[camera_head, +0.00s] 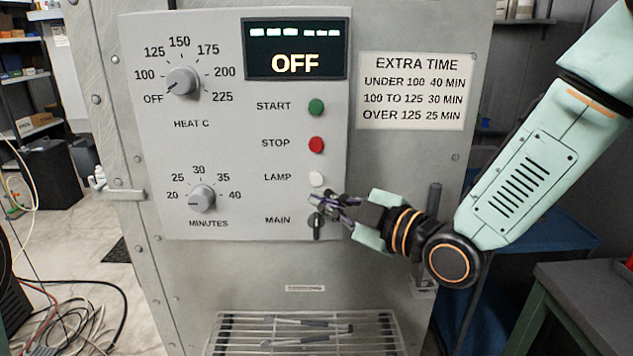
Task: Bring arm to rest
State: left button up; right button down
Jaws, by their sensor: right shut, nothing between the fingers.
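My right arm comes in from the right, pale green with a dark round joint. Its gripper (328,206) is shut and empty, in front of the control panel (235,130) close to the black MAIN switch (316,228). I cannot tell whether the fingertips touch the switch. The display (296,49) reads OFF. The heat dial (182,81) and the minutes dial (201,198) are on the left of the panel. The green START (316,106), red STOP (316,144) and white LAMP (316,179) buttons sit above the gripper. My left gripper is not in view.
A wire rack (225,335) with thin tools on it juts out below the panel. A sign (414,91) is fixed right of the panel. A green-framed table (590,300) stands at the lower right. Loose cables (75,320) lie on the floor at left.

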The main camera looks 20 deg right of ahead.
jog(key=s+d+f+m+g+h+b, duration=0.1)
jog(key=s+f+m+g+h, duration=0.15)
jog(key=f+m, duration=0.45)
jog(key=s+d+f+m+g+h+b, duration=0.2)
jog(key=s+f, duration=0.1)
jog(key=f, duration=0.7)
jog(key=s+d+f+m+g+h+b, duration=0.1)
jog(key=s+f+m+g+h, duration=0.15)
jog(key=f+m, duration=0.45)
jog(key=s+d+f+g+h+b, duration=0.1)
jog(key=s+f+g+b, duration=0.5)
jog(key=s+f, duration=1.9)
jog(key=shift+s+d+g+h+b, duration=0.3)
jog(key=shift+s+d+g+b, duration=0.25)
jog(key=shift+g, duration=0.25)
jog(key=shift+s+a, duration=0.1)
